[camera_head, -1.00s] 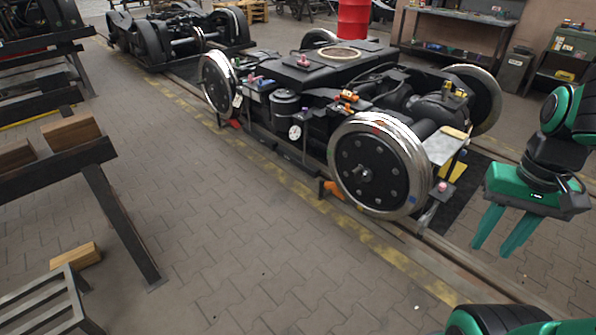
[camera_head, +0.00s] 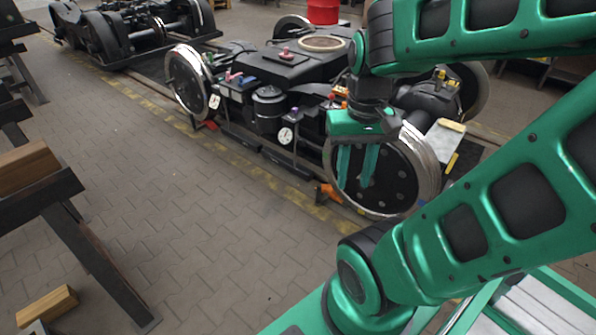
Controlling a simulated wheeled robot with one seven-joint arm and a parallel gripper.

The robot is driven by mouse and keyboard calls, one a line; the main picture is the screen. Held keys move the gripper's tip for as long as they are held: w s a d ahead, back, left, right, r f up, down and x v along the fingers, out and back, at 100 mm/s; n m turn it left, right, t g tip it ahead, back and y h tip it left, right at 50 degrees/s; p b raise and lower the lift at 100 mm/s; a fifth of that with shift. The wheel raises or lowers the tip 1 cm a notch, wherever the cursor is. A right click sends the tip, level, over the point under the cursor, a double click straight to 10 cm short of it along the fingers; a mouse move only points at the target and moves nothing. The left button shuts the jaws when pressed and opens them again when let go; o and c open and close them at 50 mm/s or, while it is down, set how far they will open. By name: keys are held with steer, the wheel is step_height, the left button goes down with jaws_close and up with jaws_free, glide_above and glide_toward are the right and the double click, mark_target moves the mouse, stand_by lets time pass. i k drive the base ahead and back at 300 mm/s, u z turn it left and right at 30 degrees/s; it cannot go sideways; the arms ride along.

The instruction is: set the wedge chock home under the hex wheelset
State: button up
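A large steel-rimmed wheel (camera_head: 405,185) with a dark bolted face stands on the rail at the near end of the black bogie; I cannot tell whether it belongs to the hex wheelset. An orange wedge-like chock (camera_head: 328,194) sits low on the rail, just left of this wheel. A red-orange one (camera_head: 207,125) sits by the farther wheel (camera_head: 187,82). My gripper (camera_head: 356,180) points down, its two green fingers apart with nothing between them. It appears in front of the near wheel's left part, above and right of the orange chock. Whether it touches the wheel is unclear.
The black bogie frame (camera_head: 300,68) carries several small coloured fittings and a gauge. Dark racks with timber blocks (camera_head: 47,305) stand at left. The paved floor (camera_head: 190,220) between racks and rail is clear. My arm covers much of the right side.

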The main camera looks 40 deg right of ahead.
mark_target(327, 189)
steer(key=z, duration=0.3)
steer(key=i, duration=1.1)
steer(key=z, duration=0.9)
steer(key=i, duration=0.35)
steer(key=z, duration=0.2)
